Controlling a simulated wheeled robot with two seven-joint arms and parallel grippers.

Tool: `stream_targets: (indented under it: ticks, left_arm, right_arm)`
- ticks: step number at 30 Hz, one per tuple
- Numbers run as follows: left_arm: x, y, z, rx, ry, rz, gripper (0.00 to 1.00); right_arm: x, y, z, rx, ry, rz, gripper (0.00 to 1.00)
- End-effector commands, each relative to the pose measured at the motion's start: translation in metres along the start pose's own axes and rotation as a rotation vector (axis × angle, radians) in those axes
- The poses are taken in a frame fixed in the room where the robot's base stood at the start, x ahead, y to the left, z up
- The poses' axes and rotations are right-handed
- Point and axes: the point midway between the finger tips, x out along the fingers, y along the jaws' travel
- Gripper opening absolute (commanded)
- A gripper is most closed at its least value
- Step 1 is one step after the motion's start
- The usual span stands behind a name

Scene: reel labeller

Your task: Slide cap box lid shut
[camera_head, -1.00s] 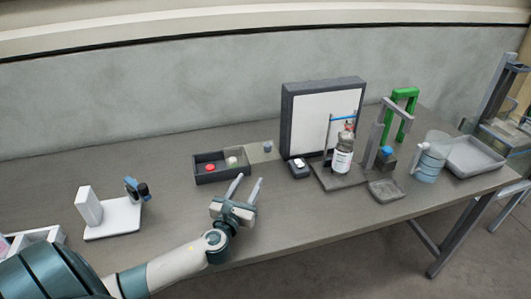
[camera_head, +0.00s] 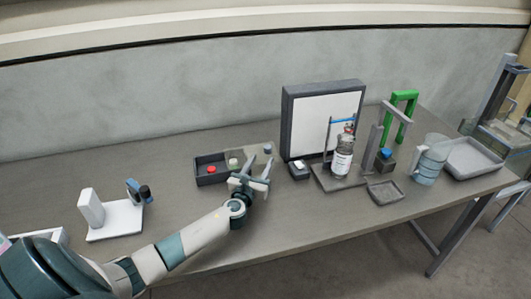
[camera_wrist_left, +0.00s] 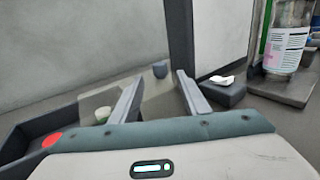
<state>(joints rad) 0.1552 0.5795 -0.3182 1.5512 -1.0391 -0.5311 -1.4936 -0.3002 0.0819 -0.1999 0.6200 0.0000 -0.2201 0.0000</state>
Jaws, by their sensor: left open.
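The cap box (camera_head: 203,181) is a dark open tray on the table, with a red cap (camera_head: 211,169) and a pale cap (camera_head: 233,163) inside. Its thin translucent lid (camera_wrist_left: 153,82) is slid out to the right, leaving the box uncovered. A small blue-grey knob (camera_head: 267,149) stands on the lid and also shows in the wrist view (camera_wrist_left: 160,70). My left gripper (camera_head: 259,163) is open and empty, just in front of the knob. In the wrist view the knob appears between the fingertips (camera_wrist_left: 159,80), slightly beyond them. The gripper hides part of the lid and box. My right gripper is out of view.
A small dark block with a white top (camera_head: 298,170) and a framed white panel (camera_head: 322,125) stand close right of the lid. A labelled bottle (camera_head: 342,162) stands farther right. A white stand (camera_head: 112,220) is at left. The table front between is clear.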

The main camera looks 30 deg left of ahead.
Motion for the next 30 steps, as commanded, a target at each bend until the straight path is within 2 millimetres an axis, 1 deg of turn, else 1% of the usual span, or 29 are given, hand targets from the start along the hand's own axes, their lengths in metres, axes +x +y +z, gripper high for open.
stream_targets:
  ticks: [1, 3, 9, 15, 24, 29, 30]
  left_arm:
    - [0.010, 0.000, 0.001, 0.000, -0.002, 0.001, 0.42]
    - [0.022, 0.000, 0.001, 0.001, -0.002, 0.002, 0.42]
    - [0.045, 0.000, 0.000, 0.001, -0.001, 0.000, 0.42]
    - [0.055, 0.000, 0.000, 0.000, 0.000, 0.000, 0.42]
    - [0.056, 0.000, 0.000, 0.000, 0.000, 0.000, 0.42]
    - [0.056, 0.000, 0.000, 0.001, 0.000, 0.000, 0.04]
    - [0.056, 0.000, 0.000, 0.001, 0.000, 0.000, 0.00]
  right_arm:
    - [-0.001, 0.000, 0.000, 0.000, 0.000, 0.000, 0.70]
    - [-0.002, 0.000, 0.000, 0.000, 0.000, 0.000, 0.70]
    - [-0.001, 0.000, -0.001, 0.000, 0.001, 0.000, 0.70]
    - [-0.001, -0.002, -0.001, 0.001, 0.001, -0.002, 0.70]
    - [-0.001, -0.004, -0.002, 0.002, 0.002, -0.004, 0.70]
    - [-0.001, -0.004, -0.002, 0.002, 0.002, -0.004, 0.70]
    - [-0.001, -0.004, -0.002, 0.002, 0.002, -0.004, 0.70]
